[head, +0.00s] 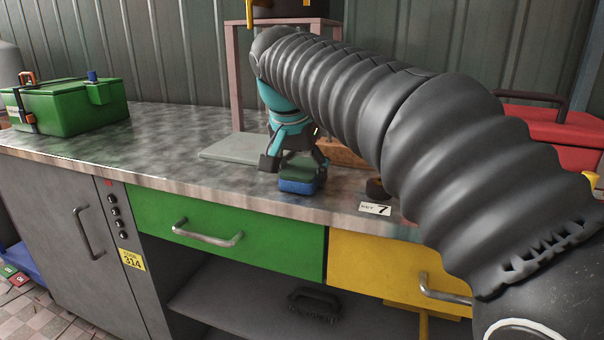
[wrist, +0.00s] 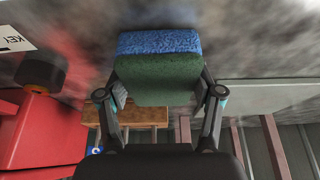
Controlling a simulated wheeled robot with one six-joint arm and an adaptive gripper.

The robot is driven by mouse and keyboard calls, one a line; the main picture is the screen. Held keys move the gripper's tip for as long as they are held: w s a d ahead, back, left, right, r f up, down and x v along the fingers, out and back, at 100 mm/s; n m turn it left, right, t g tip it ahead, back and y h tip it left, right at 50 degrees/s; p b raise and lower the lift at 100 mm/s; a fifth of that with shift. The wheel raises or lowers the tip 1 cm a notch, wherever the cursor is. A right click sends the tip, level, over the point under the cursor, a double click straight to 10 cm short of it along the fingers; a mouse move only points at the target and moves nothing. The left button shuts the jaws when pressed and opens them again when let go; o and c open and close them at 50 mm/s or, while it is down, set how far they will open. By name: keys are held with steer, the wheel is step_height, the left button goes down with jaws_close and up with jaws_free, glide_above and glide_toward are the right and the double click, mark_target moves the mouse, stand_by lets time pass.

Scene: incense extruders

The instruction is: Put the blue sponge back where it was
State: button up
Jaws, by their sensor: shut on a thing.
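The blue sponge (head: 298,186) has a dark green side that faces up towards my gripper. My gripper (head: 293,162) points down over the worktop and is shut on the sponge. In the wrist view the sponge (wrist: 160,43) sits between the two fingers of my gripper (wrist: 161,92), its green side nearer the palm and its blue part beyond. The sponge is at or just above the metal worktop (head: 175,135); I cannot tell whether it touches. No mark of its earlier place is clear.
A grey slab (head: 228,149) lies left of the sponge. A wooden block (head: 345,154), a dark round object (head: 376,188) and a key card (head: 375,209) are to the right. A green toolbox (head: 65,107) stands far left, a red box (head: 560,128) far right. The worktop's left-middle is clear.

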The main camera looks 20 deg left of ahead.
steer(key=shift+f, duration=0.15)
steer(key=o, duration=1.1)
steer(key=p+v, duration=0.1)
steer(key=v, duration=1.1)
steer(key=shift+r+p, duration=0.25)
steer(key=shift+p, duration=0.1)
